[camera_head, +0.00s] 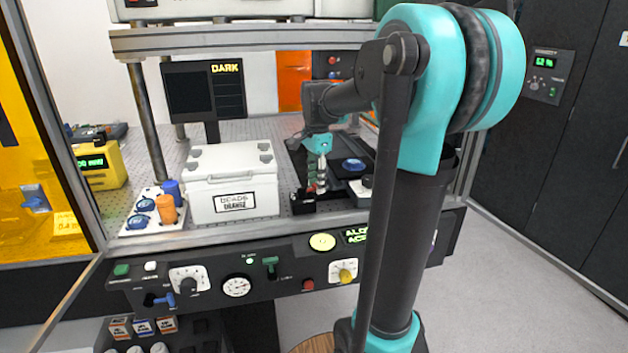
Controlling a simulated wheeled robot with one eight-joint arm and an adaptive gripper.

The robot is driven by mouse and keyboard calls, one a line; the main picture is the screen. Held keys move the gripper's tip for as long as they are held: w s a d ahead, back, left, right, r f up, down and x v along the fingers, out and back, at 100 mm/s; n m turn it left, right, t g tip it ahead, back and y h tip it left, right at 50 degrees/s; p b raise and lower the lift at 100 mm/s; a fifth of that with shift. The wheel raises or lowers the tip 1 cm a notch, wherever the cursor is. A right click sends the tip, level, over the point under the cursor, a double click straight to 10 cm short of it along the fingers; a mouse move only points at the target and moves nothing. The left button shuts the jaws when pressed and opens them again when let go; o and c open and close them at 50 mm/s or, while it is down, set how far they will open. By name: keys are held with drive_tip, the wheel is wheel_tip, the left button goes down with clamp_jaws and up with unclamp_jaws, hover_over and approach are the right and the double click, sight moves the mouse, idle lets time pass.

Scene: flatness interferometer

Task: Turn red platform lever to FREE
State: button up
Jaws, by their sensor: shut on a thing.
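My gripper (317,180) reaches down at the front of the dark platform (325,208), inside the instrument's open bay. Its fingers are shut on a small red part at their tips, which appears to be the red platform lever (311,189). The fingers hide most of that part. A small black block (302,205) sits just below and left of the fingertips. No FREE marking is readable, and the lever's angle cannot be told.
A white box (233,204) stands close left of the gripper. Left of it, a white tray (153,228) holds blue and orange items. A blue round piece (354,165) lies right of the gripper. A control panel (210,268) with knobs runs along the front; a monitor (204,90) reads DARK.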

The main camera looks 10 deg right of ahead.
drive_tip(key=shift+s+m, duration=0.45)
drive_tip(key=shift+m, duration=0.65)
drive_tip(key=shift+s, duration=0.1)
drive_tip(key=o, duration=1.2)
drive_tip(key=shift+c, duration=0.2)
wheel_tip(320, 180, up, 12)
